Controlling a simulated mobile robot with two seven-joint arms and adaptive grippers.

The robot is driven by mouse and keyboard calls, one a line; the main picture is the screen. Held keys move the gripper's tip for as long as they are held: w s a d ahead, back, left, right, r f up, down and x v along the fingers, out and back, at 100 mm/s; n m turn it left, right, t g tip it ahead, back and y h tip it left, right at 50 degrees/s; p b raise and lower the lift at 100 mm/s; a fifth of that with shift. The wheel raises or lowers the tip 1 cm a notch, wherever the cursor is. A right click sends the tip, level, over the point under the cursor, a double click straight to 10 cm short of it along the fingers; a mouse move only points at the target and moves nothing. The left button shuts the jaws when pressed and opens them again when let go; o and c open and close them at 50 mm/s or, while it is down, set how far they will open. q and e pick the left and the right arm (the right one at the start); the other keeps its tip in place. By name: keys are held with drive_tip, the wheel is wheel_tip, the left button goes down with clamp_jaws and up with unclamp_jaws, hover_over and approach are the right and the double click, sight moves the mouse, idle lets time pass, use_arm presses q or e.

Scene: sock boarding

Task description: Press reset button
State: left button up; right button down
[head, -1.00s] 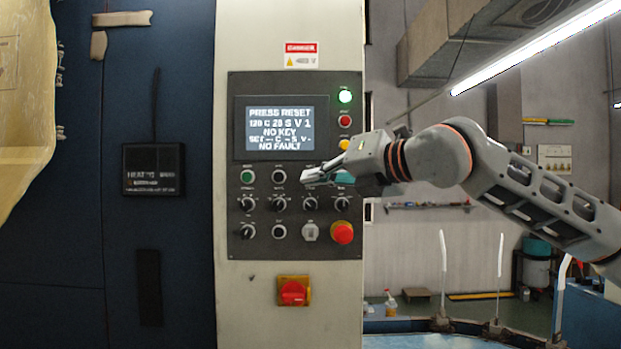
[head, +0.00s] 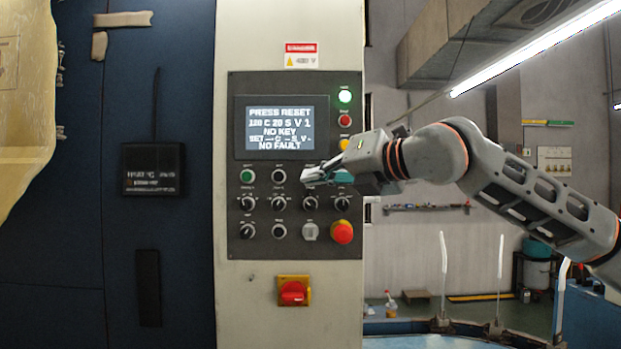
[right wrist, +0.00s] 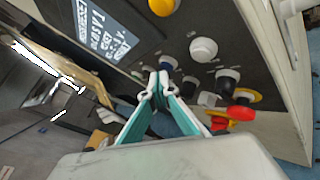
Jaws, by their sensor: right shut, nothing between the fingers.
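The control panel (head: 263,254) is dark, with a lit screen (head: 282,127) that reads "PRESS RESET", "NO KEY" and "NO FAULT". My right gripper (head: 304,177) is shut and empty in front of the upper row of buttons, covering part of that row. The button labels are too small to read, so the reset button's label is not legible. My left gripper is not in view.
Below the upper row are several black knobs and a red emergency stop (head: 342,232). A green button (head: 247,176) is at the row's left. A red rotary switch (head: 293,291) sits below the panel.

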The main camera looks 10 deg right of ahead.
drive_tip(key=shift+w+d, duration=0.1)
drive_tip(key=shift+w, duration=0.35)
idle(0.5)
idle(0.3)
drive_tip(key=shift+s+a+b, duration=0.2)
drive_tip(key=shift+s+b, duration=0.6)
drive_tip(key=shift+b, duration=0.15)
drive_tip(key=s+b, duration=0.2)
drive_tip(key=s, duration=0.1)
drive_tip(key=s+a+b, duration=0.1)
drive_tip(key=s, duration=0.1)
idle(0.7)
